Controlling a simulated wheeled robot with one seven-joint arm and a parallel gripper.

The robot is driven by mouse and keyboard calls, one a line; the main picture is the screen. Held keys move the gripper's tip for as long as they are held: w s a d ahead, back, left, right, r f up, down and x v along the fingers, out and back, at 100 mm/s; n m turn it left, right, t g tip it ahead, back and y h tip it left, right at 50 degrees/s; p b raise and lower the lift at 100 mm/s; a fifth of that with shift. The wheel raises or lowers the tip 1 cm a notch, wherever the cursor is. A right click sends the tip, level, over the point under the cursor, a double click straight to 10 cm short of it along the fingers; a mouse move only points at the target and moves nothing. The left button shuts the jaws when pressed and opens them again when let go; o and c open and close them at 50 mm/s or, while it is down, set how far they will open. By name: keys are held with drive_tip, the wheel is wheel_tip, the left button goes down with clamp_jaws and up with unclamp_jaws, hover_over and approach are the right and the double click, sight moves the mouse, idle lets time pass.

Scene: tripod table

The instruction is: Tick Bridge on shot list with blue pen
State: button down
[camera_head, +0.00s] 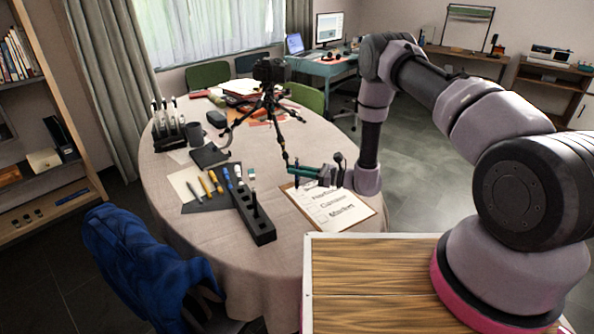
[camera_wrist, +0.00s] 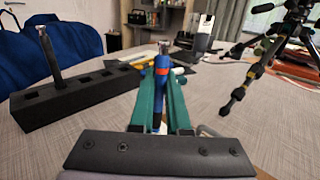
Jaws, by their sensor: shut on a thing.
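The shot list (camera_head: 338,214) lies on a brown clipboard at the table's near right edge. I cannot read a Bridge line; my gripper and forearm cover the list's upper part. My gripper (camera_head: 292,173) has green fingers, points left and hovers over the list's top edge. In the wrist view it is shut on a blue pen (camera_wrist: 159,92) with a red band, held between the green fingers. The pen's writing tip is hidden in both views.
A black socket block (camera_head: 257,222) with one dark pen upright stands left of the list. Several markers lie on a dark mat (camera_head: 207,203). A black tripod (camera_head: 268,100) stands behind my gripper. A blue jacket (camera_head: 140,255) hangs on a chair at the near left.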

drive_tip(key=shift+f, duration=0.35)
idle(0.3)
drive_tip(key=shift+w+d, duration=0.35)
drive_tip(key=shift+d, duration=0.3)
idle(1.5)
drive_tip(key=shift+s+a, duration=0.3)
drive_tip(key=shift+a, duration=0.2)
idle(1.3)
drive_tip(key=shift+w+d, duration=0.3)
drive_tip(key=shift+d, duration=0.2)
idle(1.2)
wheel_tip(320, 180, up, 7)
idle(1.0)
idle(0.4)
